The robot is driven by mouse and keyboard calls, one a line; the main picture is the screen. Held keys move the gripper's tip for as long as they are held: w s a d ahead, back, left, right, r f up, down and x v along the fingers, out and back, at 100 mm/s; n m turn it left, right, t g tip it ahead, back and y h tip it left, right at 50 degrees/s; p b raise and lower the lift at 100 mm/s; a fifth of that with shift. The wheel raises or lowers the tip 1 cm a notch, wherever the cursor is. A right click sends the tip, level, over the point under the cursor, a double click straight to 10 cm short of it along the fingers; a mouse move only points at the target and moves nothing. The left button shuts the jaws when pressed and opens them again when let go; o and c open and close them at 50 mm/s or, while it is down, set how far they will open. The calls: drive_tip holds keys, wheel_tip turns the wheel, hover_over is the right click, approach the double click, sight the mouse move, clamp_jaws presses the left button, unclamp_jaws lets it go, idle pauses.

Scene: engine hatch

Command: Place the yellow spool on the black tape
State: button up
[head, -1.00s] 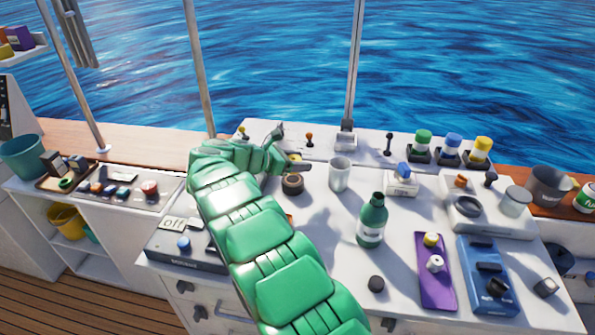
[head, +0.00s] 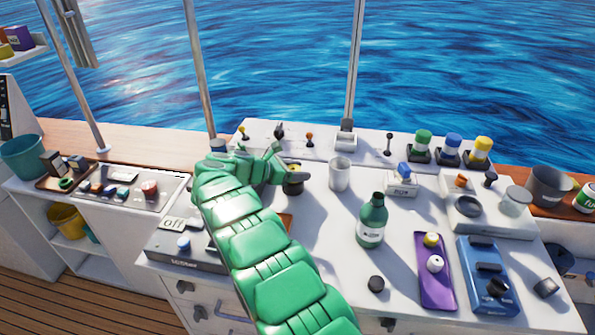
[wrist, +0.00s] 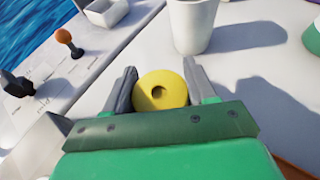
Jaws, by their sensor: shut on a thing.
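The yellow spool (wrist: 160,90) is a round piece with a dark hole in its middle. In the wrist view it sits between the two fingers of my gripper (wrist: 159,72), which is shut on it. In the head view the spool (head: 294,167) shows just past the green hand, directly over the black tape (head: 293,187). The tape lies on the white console top. The spool looks very close to the tape or touching it; I cannot tell which. In the wrist view the tape is hidden below the spool and hand.
A white cup (head: 340,174) stands close to the right of the tape. A green bottle (head: 372,221) stands further right and nearer. Small levers, one with an orange knob (head: 310,137), line the raised back ledge. The console top between cup and bottle is clear.

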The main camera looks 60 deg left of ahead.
drive_tip(key=shift+f, duration=0.15)
drive_tip(key=o, duration=1)
drive_tip(key=shift+o, duration=0.2)
drive_tip(key=shift+s+r, duration=0.1)
drive_tip(key=shift+r, duration=0.1)
drive_tip(key=v, duration=1.2)
